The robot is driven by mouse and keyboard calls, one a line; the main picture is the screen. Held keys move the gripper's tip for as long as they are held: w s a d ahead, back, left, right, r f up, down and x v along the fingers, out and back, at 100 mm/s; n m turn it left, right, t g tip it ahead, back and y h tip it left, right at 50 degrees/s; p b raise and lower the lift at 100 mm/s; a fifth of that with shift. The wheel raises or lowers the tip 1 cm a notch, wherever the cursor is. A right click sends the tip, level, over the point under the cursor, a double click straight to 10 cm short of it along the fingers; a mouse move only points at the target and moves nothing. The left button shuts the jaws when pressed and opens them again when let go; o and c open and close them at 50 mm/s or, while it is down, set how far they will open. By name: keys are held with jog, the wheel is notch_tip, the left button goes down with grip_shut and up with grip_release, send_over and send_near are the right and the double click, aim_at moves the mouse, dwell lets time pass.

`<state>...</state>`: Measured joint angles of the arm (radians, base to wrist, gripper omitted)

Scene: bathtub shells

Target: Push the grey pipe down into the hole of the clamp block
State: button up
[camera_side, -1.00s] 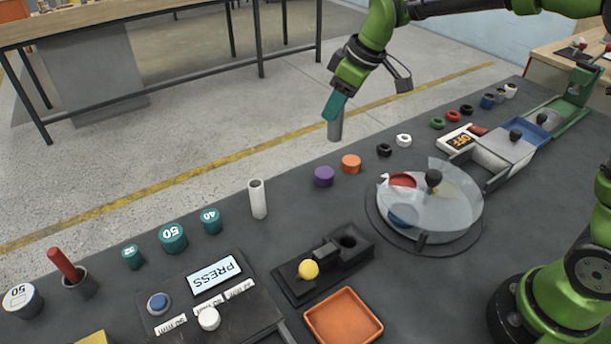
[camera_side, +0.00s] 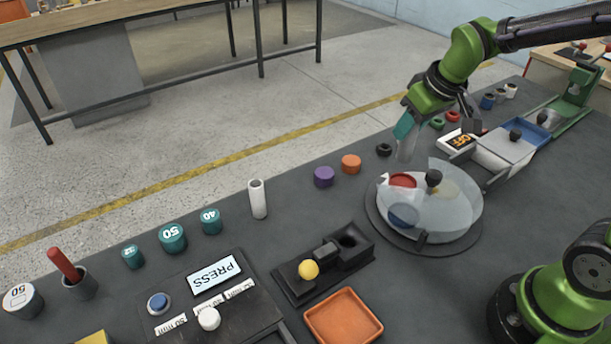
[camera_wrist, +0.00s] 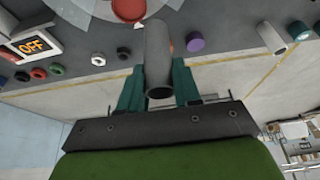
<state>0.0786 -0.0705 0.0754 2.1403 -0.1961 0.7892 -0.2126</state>
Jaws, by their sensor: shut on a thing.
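My gripper (camera_side: 404,128) is shut on the grey pipe (camera_side: 407,148), above the table near the back edge of the round turntable. In the wrist view the grey pipe (camera_wrist: 158,60) sits between the teal fingers (camera_wrist: 158,90), its open end facing the camera. The clamp block (camera_side: 325,262) is black, with a round hole (camera_side: 348,241) at its back right and a yellow ball knob (camera_side: 308,269) at its front left. The hole looks empty. The pipe is well to the right of and beyond the block, apart from it.
The turntable (camera_side: 437,244) with a clear cover stands right of the block. Purple (camera_side: 324,177) and orange (camera_side: 351,164) caps and a white tube (camera_side: 257,199) stand behind it. An orange tray (camera_side: 343,318) and a PRESS panel (camera_side: 214,277) are in front and to the left.

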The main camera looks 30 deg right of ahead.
jog(key=s+a+f+n+y, duration=0.1)
jog(key=a+n, duration=0.1)
jog(key=a, duration=0.3)
jog(key=s+a+f+n, duration=0.1)
jog(key=a+f+n, duration=0.1)
jog(key=a, duration=0.3)
jog(key=n+g+y, duration=0.1)
jog(key=n+y, duration=0.1)
jog(key=n, duration=0.3)
send_over(337, 239)
jog(key=s+d, duration=0.2)
jog(key=f, duration=0.1)
jog(key=shift+w+a+f, duration=0.1)
jog(key=shift+w+f, duration=0.05)
jog(key=shift+f, duration=1.95)
jog(key=shift+w+a+f, duration=0.1)
jog(key=shift+f, duration=2)
jog(key=shift+f, duration=0.15)
jog(key=o, duration=1)
jog(key=shift+o, duration=0.2)
